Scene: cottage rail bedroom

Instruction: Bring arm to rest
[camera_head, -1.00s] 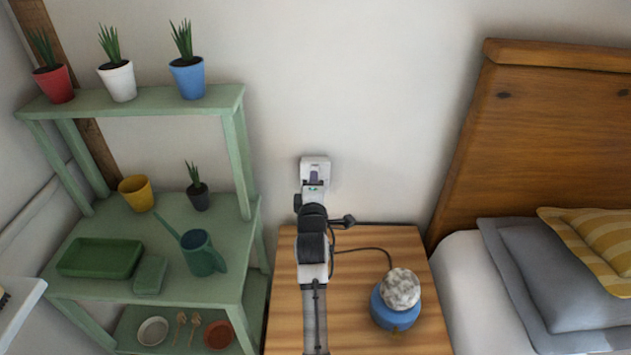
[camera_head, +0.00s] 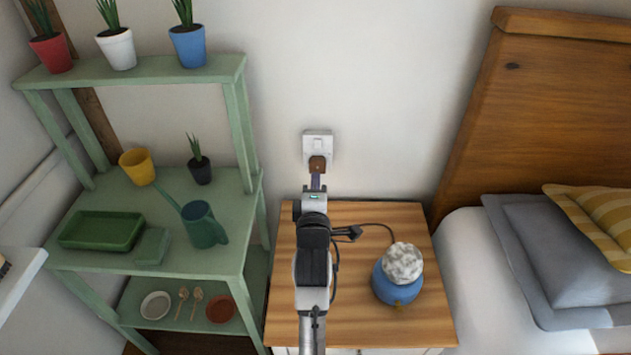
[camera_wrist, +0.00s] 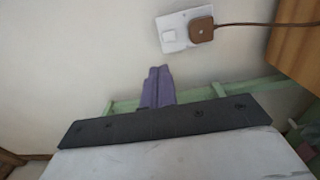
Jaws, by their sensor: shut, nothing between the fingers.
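My gripper (camera_head: 317,181) is above the bedside table (camera_head: 365,328), short of the wall. Its purple fingers also show in the wrist view (camera_wrist: 158,87), together and with nothing between them. A white wall socket (camera_head: 317,143) is just beyond the fingertips in the head view. A brown plug (camera_head: 317,163) is at the lower part of this socket. In the wrist view the plug (camera_wrist: 201,30) sits on the socket plate (camera_wrist: 172,32), and a brown cord runs off to the right. A clear gap shows between the fingers and the plug there.
A blue lamp-like object with a pale rough top (camera_head: 397,280) stands on the bedside table, right of my arm, with a dark cord behind. A green shelf (camera_head: 150,285) with pots and a watering can (camera_head: 203,225) is left. A bed (camera_head: 480,260) is right.

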